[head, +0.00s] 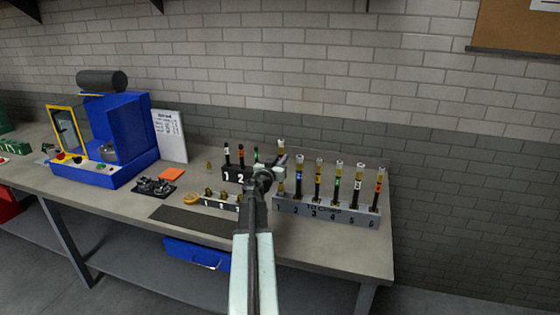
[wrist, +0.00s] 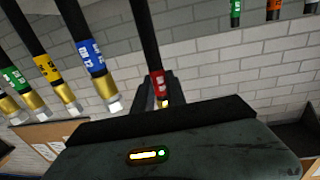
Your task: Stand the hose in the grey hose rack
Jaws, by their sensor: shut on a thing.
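The grey hose rack (head: 330,213), numbered 1 to 6, stands at the right of the bench. Upright black hoses with brass and silver ends fill its slots 2 to 6. My gripper (head: 276,165) is at the rack's left end, shut on a hose (head: 281,145) near its upper end. This hose is about upright over slot 1, its top higher than its neighbours'. Whether its lower end is in the slot I cannot tell. In the wrist view, which is upside down, the held hose (wrist: 145,35) has a red band by the jaws, beside the blue-banded hose (wrist: 92,58).
A black numbered rack (head: 233,173) with short banded hoses stands close left of my gripper. A low rack of brass fittings (head: 220,202) and a dark mat (head: 190,218) lie in front. A blue machine (head: 120,130) stands at the left.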

